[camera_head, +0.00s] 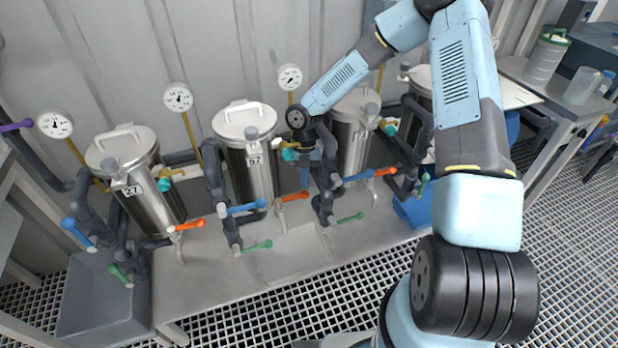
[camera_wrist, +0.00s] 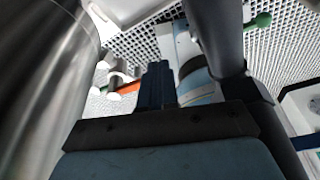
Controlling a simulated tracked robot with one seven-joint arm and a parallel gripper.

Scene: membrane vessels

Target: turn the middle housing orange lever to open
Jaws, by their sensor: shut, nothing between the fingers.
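The middle housing (camera_head: 250,165) is an upright steel vessel with a lid and a number label, between similar vessels. Its orange lever (camera_head: 293,197) sticks out to the right near its foot, low over the bench. My gripper (camera_head: 304,178) points down beside the vessel's right side, above the orange lever; I cannot tell whether it touches it. In the wrist view the fingers (camera_wrist: 158,72) are shut and empty. An orange lever (camera_wrist: 126,88) shows just left of the fingers, partly hidden by them and by grey fittings. A steel vessel wall (camera_wrist: 45,75) fills the left.
More pipes (camera_head: 322,200) stand close to my gripper. Other orange levers sit at the left vessel (camera_head: 189,225) and right vessel (camera_head: 385,171).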

